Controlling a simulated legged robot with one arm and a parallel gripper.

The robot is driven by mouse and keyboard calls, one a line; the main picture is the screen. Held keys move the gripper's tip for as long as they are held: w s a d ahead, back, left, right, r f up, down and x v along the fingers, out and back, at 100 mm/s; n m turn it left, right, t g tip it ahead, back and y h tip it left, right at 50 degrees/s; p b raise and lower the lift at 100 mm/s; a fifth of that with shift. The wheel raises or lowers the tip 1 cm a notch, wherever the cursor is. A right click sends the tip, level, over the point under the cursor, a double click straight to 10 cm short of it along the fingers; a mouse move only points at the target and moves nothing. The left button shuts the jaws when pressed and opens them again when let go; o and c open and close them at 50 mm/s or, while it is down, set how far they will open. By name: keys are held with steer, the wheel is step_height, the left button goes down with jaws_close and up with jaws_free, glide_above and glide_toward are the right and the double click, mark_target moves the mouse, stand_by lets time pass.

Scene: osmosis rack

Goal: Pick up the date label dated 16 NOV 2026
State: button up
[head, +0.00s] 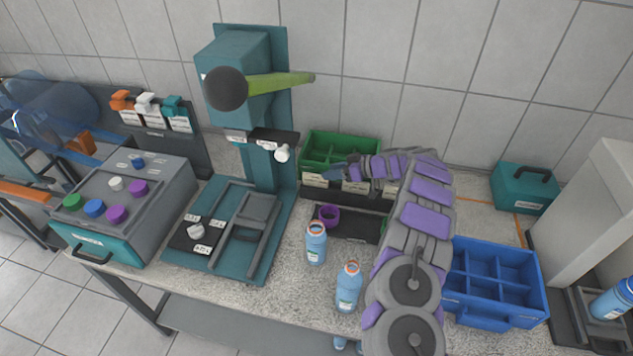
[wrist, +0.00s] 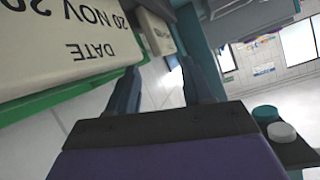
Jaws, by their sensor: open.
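Cream date labels stand along the front of a green bin (head: 368,146); one label (head: 314,180) is at its left end and another (head: 355,187) is right of it. In the wrist view, a large label (wrist: 60,40) close to the camera reads upside down "DATE 20 NOV 20", cut off by the frame. A second label (wrist: 155,32) lies beyond it; its text cannot be read. I cannot tell which label says 16 NOV 2026. My gripper (head: 336,172) is at the bin front, near the labels. In the wrist view its jaws (wrist: 160,72) are open and empty.
A purple ring (head: 328,214) sits on a black tray below the bin. Two blue bottles (head: 316,243) (head: 348,287) stand on the counter in front. A blue divided crate (head: 493,323) is right of my arm. A teal press (head: 242,80) stands left of the bin.

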mark_target(319, 175)
steer(key=x, duration=0.4)
steer(key=shift+s+a+f, duration=0.15)
steer(key=shift+s+a, duration=0.15)
steer(key=shift+a, duration=0.55)
steer(key=shift+c, duration=1)
steer(key=shift+d, duration=0.8)
steer(key=c, duration=0.3)
steer(key=shift+d, duration=0.25)
steer(key=c, duration=0.3)
steer(key=shift+a, duration=0.15)
jaws_close()
steer(key=shift+a, duration=0.55)
